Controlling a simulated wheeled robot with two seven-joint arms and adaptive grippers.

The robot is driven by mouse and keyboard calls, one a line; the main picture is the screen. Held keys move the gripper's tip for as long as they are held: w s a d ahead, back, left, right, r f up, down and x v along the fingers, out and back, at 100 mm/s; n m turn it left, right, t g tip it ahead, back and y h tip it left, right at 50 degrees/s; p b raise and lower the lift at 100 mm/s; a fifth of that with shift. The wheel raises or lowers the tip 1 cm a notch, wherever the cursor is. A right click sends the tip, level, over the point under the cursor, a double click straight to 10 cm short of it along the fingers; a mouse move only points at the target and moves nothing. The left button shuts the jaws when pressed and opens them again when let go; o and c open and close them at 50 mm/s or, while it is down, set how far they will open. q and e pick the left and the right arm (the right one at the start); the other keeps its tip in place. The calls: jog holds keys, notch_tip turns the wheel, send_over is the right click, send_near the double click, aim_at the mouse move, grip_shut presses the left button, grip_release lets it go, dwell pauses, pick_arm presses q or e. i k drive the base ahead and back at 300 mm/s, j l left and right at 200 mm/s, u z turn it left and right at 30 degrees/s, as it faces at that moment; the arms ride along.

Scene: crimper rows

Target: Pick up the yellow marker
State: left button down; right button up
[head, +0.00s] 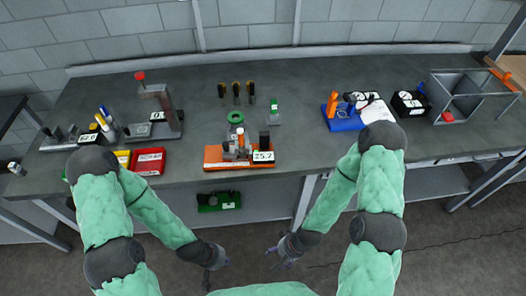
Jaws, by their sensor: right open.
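My right gripper (277,252) is also low in front of the bench, open and empty.
The grey bench (310,100) has free room at its middle. A red tray (149,161), an orange tray (213,158) and a blue tray (344,122) stand on it. A metal press (160,108) stands left, a metal frame (462,98) right. A green tray (218,201) sits on the lower shelf.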

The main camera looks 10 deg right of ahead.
aim_at(98, 117)
jog(key=i+j+u, duration=0.1)
jog(key=j+u, duration=0.25)
jog(key=i+j+u, duration=0.15)
jog(key=u, duration=0.15)
jog(key=i+j+u, duration=0.2)
jog(key=u, duration=0.15)
